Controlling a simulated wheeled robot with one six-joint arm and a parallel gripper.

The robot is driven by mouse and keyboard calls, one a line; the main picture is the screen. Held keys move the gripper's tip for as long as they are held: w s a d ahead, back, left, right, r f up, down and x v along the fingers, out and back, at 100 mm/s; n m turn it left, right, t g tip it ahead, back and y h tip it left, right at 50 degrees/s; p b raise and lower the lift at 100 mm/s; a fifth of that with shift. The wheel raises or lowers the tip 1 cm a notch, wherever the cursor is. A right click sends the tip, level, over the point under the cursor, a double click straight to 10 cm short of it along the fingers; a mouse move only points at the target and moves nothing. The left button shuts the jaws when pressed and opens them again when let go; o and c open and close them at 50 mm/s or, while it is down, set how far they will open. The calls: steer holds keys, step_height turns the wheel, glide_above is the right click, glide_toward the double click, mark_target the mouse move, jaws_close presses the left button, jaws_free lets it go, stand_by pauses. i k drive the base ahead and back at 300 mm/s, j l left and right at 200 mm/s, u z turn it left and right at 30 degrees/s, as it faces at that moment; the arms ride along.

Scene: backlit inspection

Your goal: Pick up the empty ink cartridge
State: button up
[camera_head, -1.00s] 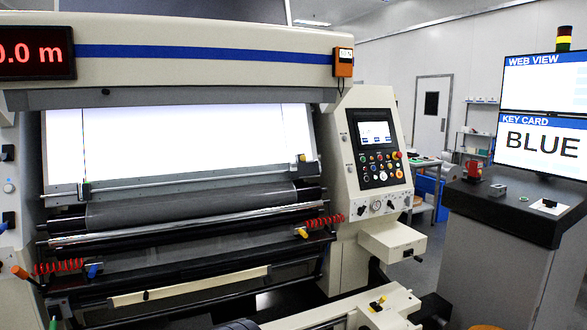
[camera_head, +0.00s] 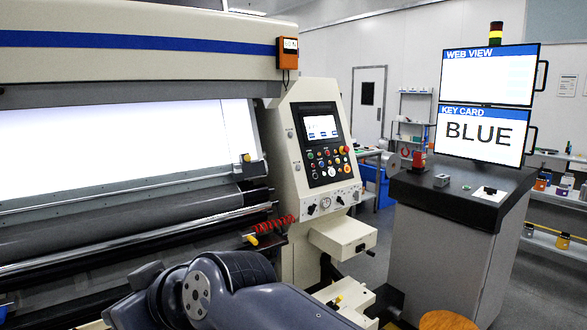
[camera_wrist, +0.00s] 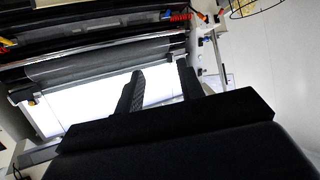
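I cannot make out an empty ink cartridge for certain in either view. Small items stand on shelves at the right edge of the head view, including a yellow one (camera_head: 564,240), too small to identify. My gripper (camera_wrist: 160,68) shows in the wrist view with its two dark fingers apart and nothing visible between them. It points towards the machine's bright backlit panel (camera_wrist: 95,102). In the head view only my grey arm shows at the bottom; the fingers are out of view.
The inspection machine (camera_head: 130,67) fills the left. A dark-topped console (camera_head: 455,205) with a red mug (camera_head: 419,160), a small grey box (camera_head: 441,180) and screens (camera_head: 482,134) stands to the right. A round wooden stool top (camera_head: 440,320) is near the front. Floor shows between machine and console.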

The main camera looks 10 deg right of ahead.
mark_target(237, 168)
steer(key=i+j+z, duration=0.1)
steer(key=i+z, duration=0.2)
steer(key=i, duration=0.25)
steer(key=i+j+z, duration=0.25)
steer(key=i, duration=0.3)
steer(key=i+j+z, duration=0.3)
steer(key=i, duration=0.2)
steer(key=i+j, duration=0.3)
steer(key=i, duration=0.15)
steer(key=i+j, duration=0.3)
steer(key=i, duration=0.15)
